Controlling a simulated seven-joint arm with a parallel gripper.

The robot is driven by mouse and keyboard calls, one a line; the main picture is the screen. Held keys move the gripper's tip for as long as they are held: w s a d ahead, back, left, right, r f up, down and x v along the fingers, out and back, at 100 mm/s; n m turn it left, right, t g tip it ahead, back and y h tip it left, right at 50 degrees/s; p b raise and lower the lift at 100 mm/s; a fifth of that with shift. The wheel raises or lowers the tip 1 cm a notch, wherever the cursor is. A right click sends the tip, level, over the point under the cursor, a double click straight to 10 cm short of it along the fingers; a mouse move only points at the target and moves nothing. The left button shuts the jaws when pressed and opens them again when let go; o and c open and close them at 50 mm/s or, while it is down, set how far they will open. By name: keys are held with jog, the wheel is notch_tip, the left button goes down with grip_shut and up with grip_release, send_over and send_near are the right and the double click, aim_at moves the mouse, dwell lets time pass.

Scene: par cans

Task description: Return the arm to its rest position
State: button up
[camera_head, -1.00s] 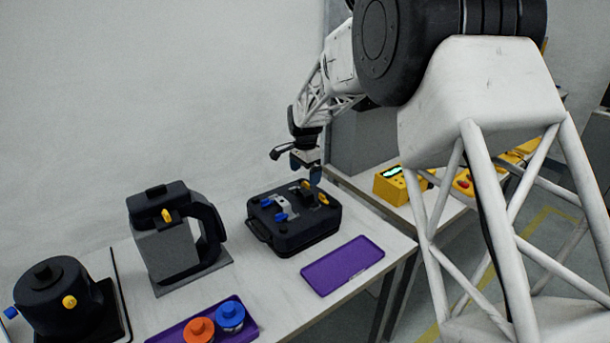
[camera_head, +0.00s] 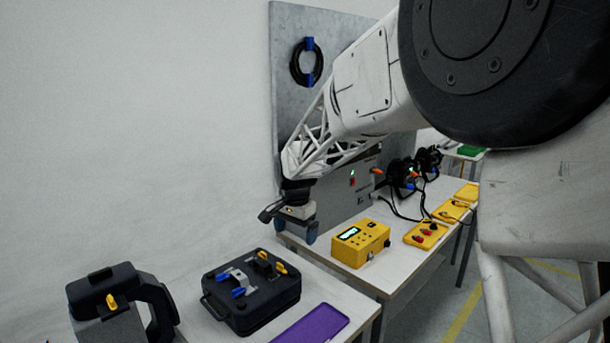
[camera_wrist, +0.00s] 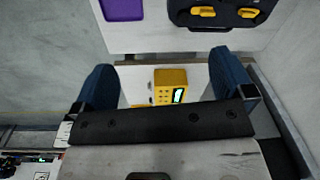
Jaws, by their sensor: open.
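My gripper (camera_head: 296,229) hangs from my white lattice arm in the head view, fingers pointing down, close to where the two tables meet. In the wrist view its two blue fingers (camera_wrist: 164,78) are spread wide apart with nothing held between them. A yellow box with a lit display (camera_head: 361,242) stands on the far table, to the right of the gripper in the head view. The same yellow box (camera_wrist: 170,79) shows below and between the fingers in the wrist view, apart from them.
A black case (camera_head: 262,318) with blue and yellow latches, a purple tray (camera_head: 318,322) and a dark handled device (camera_head: 105,296) are on the near table. A grey cabinet (camera_head: 345,195), yellow panels (camera_head: 426,236) and black reels (camera_head: 401,176) stand on the far table.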

jog(key=s+d+r+n, duration=0.2)
jog(key=s+d+r, duration=0.3)
jog(key=s+d, duration=0.4)
jog(key=s+d+n+t, duration=0.1)
jog(key=s+d, duration=0.5)
jog(key=s, duration=1)
jog(key=s+d+f+n+t, duration=0.1)
jog(key=s+d+n, duration=0.2)
jog(key=s, duration=1.4)
jog(key=d, duration=0.3)
jog(key=shift+s+n, duration=0.3)
jog(key=shift+d, duration=0.1)
jog(key=shift+c, duration=0.2)
